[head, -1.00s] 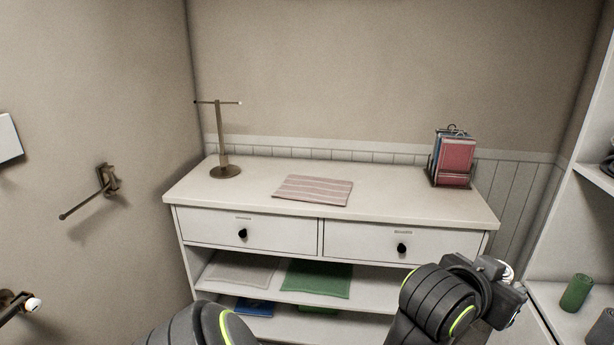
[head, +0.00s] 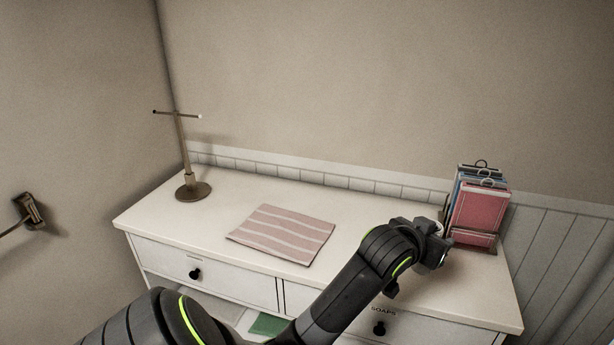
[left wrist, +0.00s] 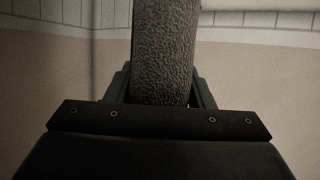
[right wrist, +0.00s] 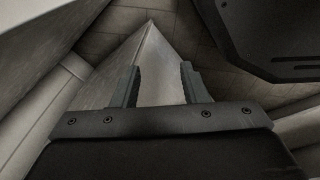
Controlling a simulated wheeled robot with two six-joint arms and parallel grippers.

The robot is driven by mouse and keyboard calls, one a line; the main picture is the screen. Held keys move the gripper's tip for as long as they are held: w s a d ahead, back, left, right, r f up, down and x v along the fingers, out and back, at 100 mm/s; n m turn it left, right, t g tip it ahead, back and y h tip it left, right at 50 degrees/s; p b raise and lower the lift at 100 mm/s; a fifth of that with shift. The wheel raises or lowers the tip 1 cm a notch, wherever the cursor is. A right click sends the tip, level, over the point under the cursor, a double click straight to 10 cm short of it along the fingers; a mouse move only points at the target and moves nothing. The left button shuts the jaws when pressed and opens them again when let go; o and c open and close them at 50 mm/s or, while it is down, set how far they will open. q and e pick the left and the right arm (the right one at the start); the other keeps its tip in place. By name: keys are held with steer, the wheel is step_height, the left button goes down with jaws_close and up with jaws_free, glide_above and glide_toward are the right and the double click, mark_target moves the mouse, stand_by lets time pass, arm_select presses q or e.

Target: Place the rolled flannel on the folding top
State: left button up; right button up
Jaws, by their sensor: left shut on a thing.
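The rolled flannel (left wrist: 163,50) is a grey, rough-textured roll standing between the fingers of my left gripper (left wrist: 163,90) in the left wrist view. In the head view my left gripper (head: 440,232) is over the right part of the white folding top (head: 360,215), in front of the card rack. The flannel is mostly hidden there behind the gripper, and I cannot tell whether it touches the top. In the right wrist view my right gripper (right wrist: 158,80) is open and empty, above the floor and a pale furniture corner.
A striped pink cloth (head: 282,235) lies flat on the middle of the top. A brass stand (head: 190,185) is at the back left. A rack of red and blue booklets (head: 475,210) stands close to my left gripper. Bare surface lies around the cloth.

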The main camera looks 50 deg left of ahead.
arm_select(q)
steer(key=w+a+f+y+p, duration=0.1)
steer(key=w+a+p, duration=0.25)
steer(key=a, duration=0.75)
steer(key=shift+n, duration=0.4)
steer(key=shift+f+p, duration=0.6)
steer(key=shift+f, duration=4.7)
arm_select(e)
step_height(320, 180, up, 6)
steer(key=shift+a+r, duration=0.15)
steer(key=shift+r, duration=0.05)
arm_select(q)
steer(key=shift+f, duration=0.1)
steer(key=o, duration=1)
steer(key=shift+c, duration=0.2)
arm_select(e)
steer(key=shift+s, duration=0.1)
